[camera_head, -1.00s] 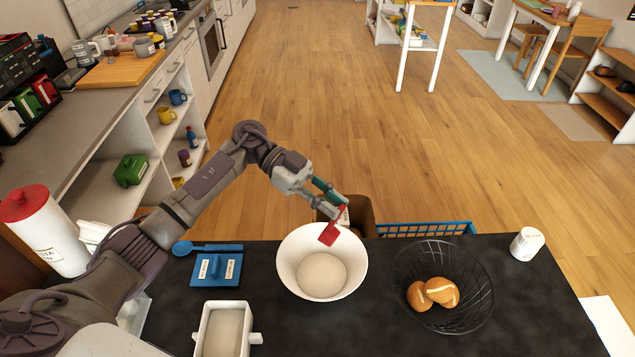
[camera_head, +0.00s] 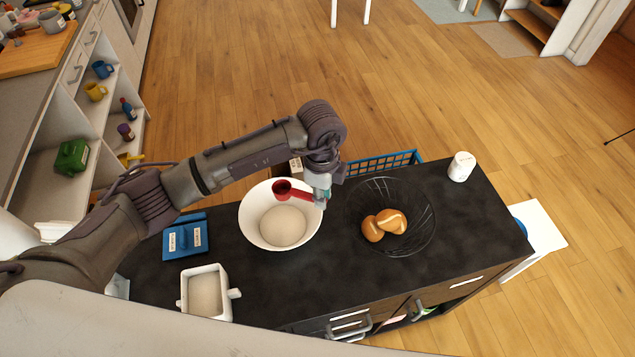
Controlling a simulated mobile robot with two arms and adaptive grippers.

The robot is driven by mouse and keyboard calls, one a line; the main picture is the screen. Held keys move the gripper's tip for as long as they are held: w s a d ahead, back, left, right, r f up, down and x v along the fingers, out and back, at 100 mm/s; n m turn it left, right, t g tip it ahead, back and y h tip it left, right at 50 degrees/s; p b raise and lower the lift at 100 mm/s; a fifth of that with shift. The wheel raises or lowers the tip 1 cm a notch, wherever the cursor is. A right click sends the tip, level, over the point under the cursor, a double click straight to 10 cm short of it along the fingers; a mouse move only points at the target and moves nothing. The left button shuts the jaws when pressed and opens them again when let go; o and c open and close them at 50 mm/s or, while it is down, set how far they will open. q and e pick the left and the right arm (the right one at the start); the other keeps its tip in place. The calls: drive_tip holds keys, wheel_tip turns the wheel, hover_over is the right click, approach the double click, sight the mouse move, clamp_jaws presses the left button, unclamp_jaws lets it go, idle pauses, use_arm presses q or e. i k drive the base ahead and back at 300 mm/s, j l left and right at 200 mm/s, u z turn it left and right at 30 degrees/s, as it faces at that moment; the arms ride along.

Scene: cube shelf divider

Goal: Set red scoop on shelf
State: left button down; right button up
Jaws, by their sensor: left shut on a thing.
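The red scoop (camera_head: 289,190) is in my left gripper (camera_head: 319,196), held above the right part of a white bowl (camera_head: 250,222). Its cup points left and its handle runs right into the jaws, which are partly hidden by my wrist. The bowl holds a pale, powder-like content. Open white shelves (camera_head: 97,120) stand under the counter at the left, with mugs and bottles on them. Another wooden shelf (camera_head: 545,33) is at the top right. My right gripper is not in view.
The dark worktop (camera_head: 330,270) also holds a blue labelled box (camera_head: 186,238), a white two-handled container (camera_head: 207,291), a black wire basket (camera_head: 412,240) with bread rolls and a white jar (camera_head: 461,166). A blue crate (camera_head: 375,164) sits behind it.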

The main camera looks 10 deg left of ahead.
sight(165, 291)
drive_tip(key=k+j+u, duration=0.1)
drive_tip(key=k+u, duration=0.15)
drive_tip(key=u, duration=0.15)
drive_tip(key=k+j+u, duration=0.2)
drive_tip(key=u, duration=0.2)
